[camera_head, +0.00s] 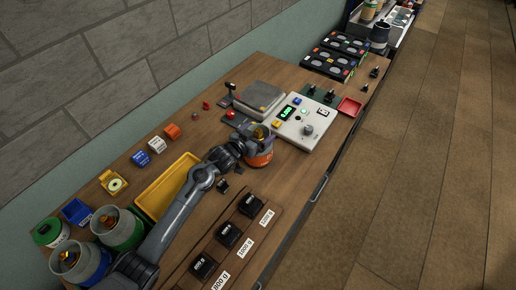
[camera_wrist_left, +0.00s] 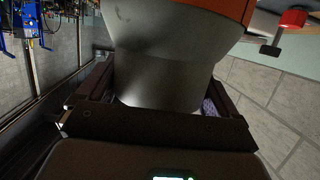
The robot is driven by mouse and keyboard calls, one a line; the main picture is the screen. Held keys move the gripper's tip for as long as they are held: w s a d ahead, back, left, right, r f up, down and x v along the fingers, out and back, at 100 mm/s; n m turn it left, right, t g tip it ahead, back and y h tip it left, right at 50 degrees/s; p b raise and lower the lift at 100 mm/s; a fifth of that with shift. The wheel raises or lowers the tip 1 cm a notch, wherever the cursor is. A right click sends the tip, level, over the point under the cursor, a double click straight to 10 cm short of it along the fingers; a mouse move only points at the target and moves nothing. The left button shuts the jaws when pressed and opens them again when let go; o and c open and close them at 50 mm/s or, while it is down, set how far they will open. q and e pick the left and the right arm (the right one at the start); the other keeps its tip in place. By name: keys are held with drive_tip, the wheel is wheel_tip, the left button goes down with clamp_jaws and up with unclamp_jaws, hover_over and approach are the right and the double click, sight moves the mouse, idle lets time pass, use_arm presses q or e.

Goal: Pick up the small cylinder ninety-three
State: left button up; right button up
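A grey cylinder with an orange band (camera_head: 260,157) and a gold top stands out in the middle of the bench, just in front of the scale. My left gripper (camera_head: 234,149) reaches it from the left. In the left wrist view the cylinder's grey body (camera_wrist_left: 165,60) fills the space between the two fingers (camera_wrist_left: 160,100), which close on its sides. I cannot tell whether its base touches the bench. No number ninety-three is readable on it. Two similar cylinders, one green-banded (camera_head: 122,236) and one blue-banded (camera_head: 88,268), stand at the lower left. My right gripper is not in view.
A grey scale (camera_head: 259,97) and a white control box (camera_head: 307,130) with a lit display stand behind and to the right. A yellow tray (camera_head: 162,192) lies left of my arm. Black weights (camera_head: 228,236) with gram labels sit in front. A red tray (camera_head: 350,106) is at right.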

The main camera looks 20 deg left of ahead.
use_arm(q)
drive_tip(key=c, duration=1.4)
drive_tip(key=shift+r, duration=0.2)
drive_tip(key=shift+c, duration=0.3)
drive_tip(key=shift+r, duration=0.1)
